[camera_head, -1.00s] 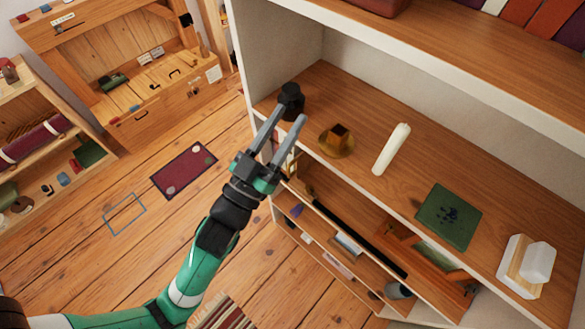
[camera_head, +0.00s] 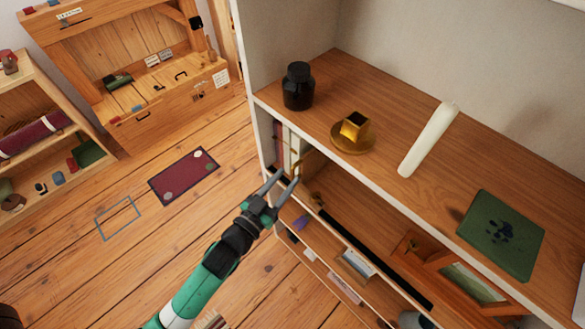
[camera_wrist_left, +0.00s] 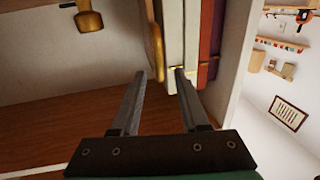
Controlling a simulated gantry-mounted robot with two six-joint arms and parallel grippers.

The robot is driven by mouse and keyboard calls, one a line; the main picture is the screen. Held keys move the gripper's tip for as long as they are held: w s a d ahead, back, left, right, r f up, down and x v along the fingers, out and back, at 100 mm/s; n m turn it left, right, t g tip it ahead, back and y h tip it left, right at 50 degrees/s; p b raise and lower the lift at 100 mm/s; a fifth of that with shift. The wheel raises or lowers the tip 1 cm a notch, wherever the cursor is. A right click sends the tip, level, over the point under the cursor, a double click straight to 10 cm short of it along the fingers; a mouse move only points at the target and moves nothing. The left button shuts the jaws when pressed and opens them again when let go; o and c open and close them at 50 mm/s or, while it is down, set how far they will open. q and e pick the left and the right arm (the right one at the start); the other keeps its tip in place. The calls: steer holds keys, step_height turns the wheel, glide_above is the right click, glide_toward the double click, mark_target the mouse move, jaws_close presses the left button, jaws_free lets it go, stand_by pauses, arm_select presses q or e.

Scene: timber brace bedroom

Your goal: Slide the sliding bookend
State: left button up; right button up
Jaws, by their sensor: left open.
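The sliding bookend, a thin gold plate (camera_head: 307,158), stands against the end of a short row of books (camera_head: 287,150) in the shelf bay under the top board. In the left wrist view the bookend (camera_wrist_left: 153,45) is upright in the picture, beside white and dark red books (camera_wrist_left: 190,40). My left gripper (camera_head: 284,178) is open and empty at the front of this bay. In the wrist view its fingertips (camera_wrist_left: 160,74) lie to either side of the bookend's edge, the right one over a white book. I cannot tell whether they touch. My right gripper is not in view.
A dark jar (camera_head: 298,87), a gold cube on a dish (camera_head: 353,140), a white cylinder (camera_head: 428,140) and a green board (camera_head: 500,235) are on the board above. A brass object (camera_wrist_left: 88,18) is further along the bay. The shelf's front edge (camera_head: 375,190) is close to my gripper.

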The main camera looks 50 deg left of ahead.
mark_target(292, 171)
arm_select(q)
steer(key=x, duration=0.3)
steer(key=shift+w, duration=0.4)
jaws_close()
stand_by(1.1)
